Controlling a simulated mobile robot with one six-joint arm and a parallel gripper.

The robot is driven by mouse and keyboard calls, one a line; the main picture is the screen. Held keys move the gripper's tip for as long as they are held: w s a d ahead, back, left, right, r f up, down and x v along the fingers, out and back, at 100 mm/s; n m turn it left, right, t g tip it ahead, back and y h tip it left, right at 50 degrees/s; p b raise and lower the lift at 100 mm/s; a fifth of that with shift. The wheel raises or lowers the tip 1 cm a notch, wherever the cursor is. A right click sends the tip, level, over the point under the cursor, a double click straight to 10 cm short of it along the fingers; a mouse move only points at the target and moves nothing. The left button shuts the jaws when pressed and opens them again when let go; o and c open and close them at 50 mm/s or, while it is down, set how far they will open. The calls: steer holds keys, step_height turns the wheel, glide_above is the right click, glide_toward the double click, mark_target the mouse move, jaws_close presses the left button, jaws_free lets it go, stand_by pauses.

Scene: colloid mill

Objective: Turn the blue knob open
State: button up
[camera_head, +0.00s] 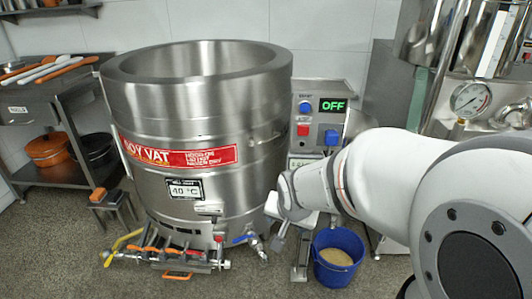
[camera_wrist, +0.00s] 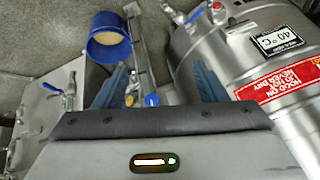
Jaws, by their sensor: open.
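A blue knob (camera_head: 332,138) shows on the control panel in the head view, right of a red button and below the green OFF display. A round blue knob or cap (camera_wrist: 152,100) shows between my fingers in the wrist view, near the end of a metal post; I cannot tell if it is the same one. A blue valve handle (camera_head: 243,238) sits low on the vat. My gripper (camera_head: 281,222) is in front of the vat's lower right side. In the wrist view my gripper (camera_wrist: 159,85) is open, with nothing touching its fingers.
The steel soy vat (camera_head: 200,110) stands left of my arm. A blue bucket of pale grains (camera_head: 339,262) is on the floor near the metal post (camera_head: 302,255). Orange-handled valves (camera_head: 170,254) line the vat's base. A steel machine (camera_head: 470,95) stands at right.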

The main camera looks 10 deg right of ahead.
steer(key=w+d+f+m+t+b, duration=0.1)
steer(key=w+d+f+m+t, duration=0.2)
steer(key=w+m, duration=0.25)
steer(key=w+d+f+m+t+h+b, duration=0.1)
steer(key=w+d+f+m+t+b, duration=0.1)
steer(key=w+d+f+m+t, duration=0.3)
steer(key=w+d+f+m+b, duration=0.1)
steer(key=w+f+m, duration=0.1)
steer(key=w+m, duration=0.35)
steer(key=d+f+m+t+h+b, duration=0.1)
steer(key=d+f+m+t+b, duration=0.15)
steer(key=f+m+t, duration=0.35)
steer(key=d+f+m+t+h+b, duration=0.1)
steer(key=d+m+t, duration=0.25)
steer(key=m, duration=0.45)
steer(key=x, duration=0.7)
steer(key=shift+b, duration=0.3)
steer(key=shift+w+f+g, duration=0.1)
steer(key=shift+g, duration=0.15)
steer(key=shift+c, duration=0.6)
